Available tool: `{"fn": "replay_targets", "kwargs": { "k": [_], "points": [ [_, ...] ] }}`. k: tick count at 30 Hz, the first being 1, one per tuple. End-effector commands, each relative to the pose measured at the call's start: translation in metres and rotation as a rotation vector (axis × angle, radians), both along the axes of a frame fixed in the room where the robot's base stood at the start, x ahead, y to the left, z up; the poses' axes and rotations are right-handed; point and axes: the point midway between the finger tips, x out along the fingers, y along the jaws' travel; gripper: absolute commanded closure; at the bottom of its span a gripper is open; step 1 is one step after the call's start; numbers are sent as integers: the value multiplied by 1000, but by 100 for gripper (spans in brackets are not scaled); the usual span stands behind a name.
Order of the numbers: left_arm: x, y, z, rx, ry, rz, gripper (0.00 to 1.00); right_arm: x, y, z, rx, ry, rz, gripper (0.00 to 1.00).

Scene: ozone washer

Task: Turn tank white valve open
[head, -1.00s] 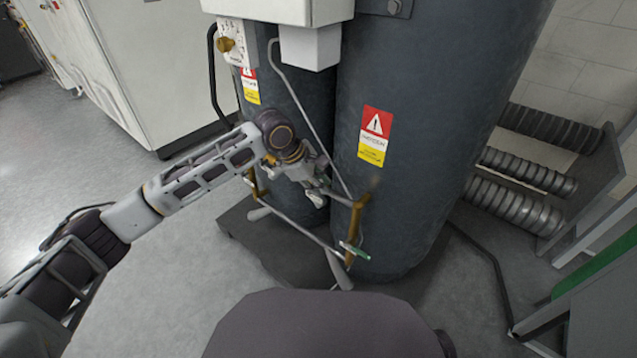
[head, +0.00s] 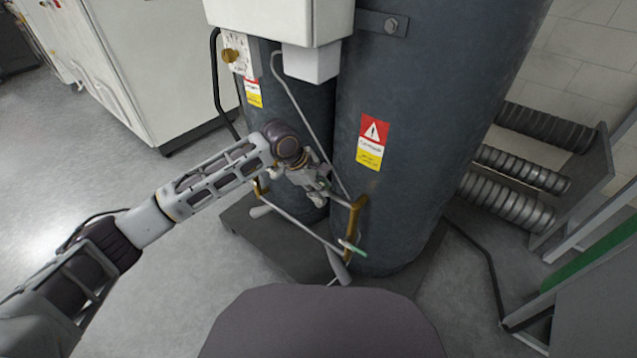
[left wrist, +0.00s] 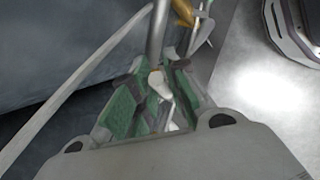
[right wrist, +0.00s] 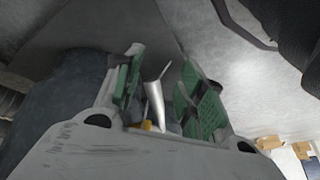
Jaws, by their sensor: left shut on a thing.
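My left gripper (head: 318,192) is at the pipework low in front of the two dark tanks. In the left wrist view its green-padded fingers (left wrist: 157,100) are shut around a small white valve lever (left wrist: 160,84) below a grey pipe. The gripper hides most of this lever in the head view. In the right wrist view my right gripper (right wrist: 160,95) has its green pads apart. A white tapered lever (right wrist: 156,100) stands between them; I cannot tell whether they touch it.
The large tank (head: 430,110) carries a red and yellow warning label (head: 372,142). Brass fittings (head: 354,215) and thin pipes stand close to the left gripper. A white cabinet (head: 160,60) is at the left, ribbed hoses (head: 510,200) at the right. The floor at left is clear.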

Motion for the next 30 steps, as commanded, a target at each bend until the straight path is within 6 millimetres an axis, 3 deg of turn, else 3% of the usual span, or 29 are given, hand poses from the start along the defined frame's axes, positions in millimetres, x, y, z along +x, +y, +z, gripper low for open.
{"fn": "replay_targets", "kwargs": {
  "k": [1,30],
  "points": [
    [11,0,14,-11,-35,10,100,0,-2,0,-5,4,0,60],
    [13,-3,13,13,-59,8,100,-20,-32,-45,-90,71,-7,60]
  ]
}}
